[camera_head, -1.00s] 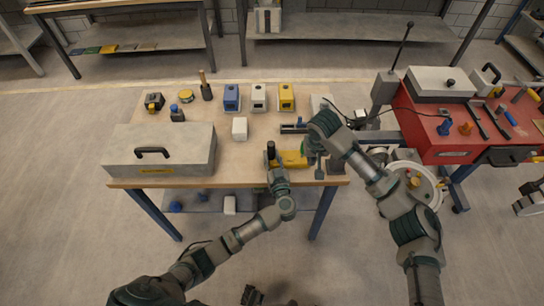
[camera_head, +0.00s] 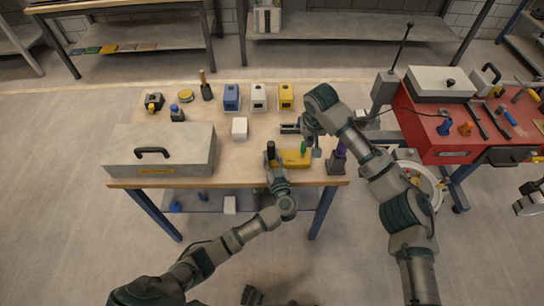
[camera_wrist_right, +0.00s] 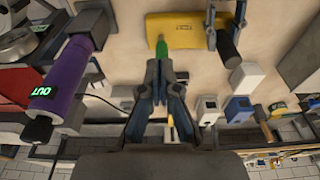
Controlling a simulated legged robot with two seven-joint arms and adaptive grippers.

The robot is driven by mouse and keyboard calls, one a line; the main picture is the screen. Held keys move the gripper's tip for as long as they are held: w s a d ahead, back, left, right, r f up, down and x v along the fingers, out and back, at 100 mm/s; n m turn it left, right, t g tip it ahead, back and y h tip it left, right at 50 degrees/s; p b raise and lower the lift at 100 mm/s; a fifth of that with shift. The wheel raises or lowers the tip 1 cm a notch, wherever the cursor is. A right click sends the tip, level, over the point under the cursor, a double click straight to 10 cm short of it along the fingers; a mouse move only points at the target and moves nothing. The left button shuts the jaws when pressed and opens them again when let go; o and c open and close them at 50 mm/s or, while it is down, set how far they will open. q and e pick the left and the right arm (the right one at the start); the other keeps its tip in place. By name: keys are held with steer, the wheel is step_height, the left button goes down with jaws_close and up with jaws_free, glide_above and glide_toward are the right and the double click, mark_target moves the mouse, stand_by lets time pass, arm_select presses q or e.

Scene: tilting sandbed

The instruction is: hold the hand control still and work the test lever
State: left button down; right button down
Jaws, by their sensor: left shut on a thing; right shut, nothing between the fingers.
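The yellow hand control (camera_head: 292,158) lies near the front right of the workbench. It shows at the top of the right wrist view (camera_wrist_right: 175,30). A black upright cylinder (camera_head: 271,148) stands at its left end. My left gripper (camera_head: 274,168) is shut on the hand control at that end. A small green lever (camera_head: 303,148) stands up on its right part and also shows in the right wrist view (camera_wrist_right: 162,48). My right gripper (camera_wrist_right: 159,68) is shut and empty, its fingertips close to the green lever. I cannot tell whether they touch it.
A purple cylinder (camera_wrist_right: 66,75) marked OUT stands at the bench's right edge. A grey case (camera_head: 160,150) fills the front left. Blue (camera_head: 231,98), white (camera_head: 258,98) and yellow (camera_head: 286,97) boxes stand behind. A red tool cart (camera_head: 450,130) is at right.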

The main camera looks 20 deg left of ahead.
mark_target(303, 150)
step_height(303, 150, down, 6)
steer(key=w, duration=0.1)
steer(key=shift+w+a, duration=0.25)
steer(key=shift+a, duration=0.2)
steer(key=shift+f, duration=0.1)
stand_by(1.3)
steer(key=shift+f, duration=1.95)
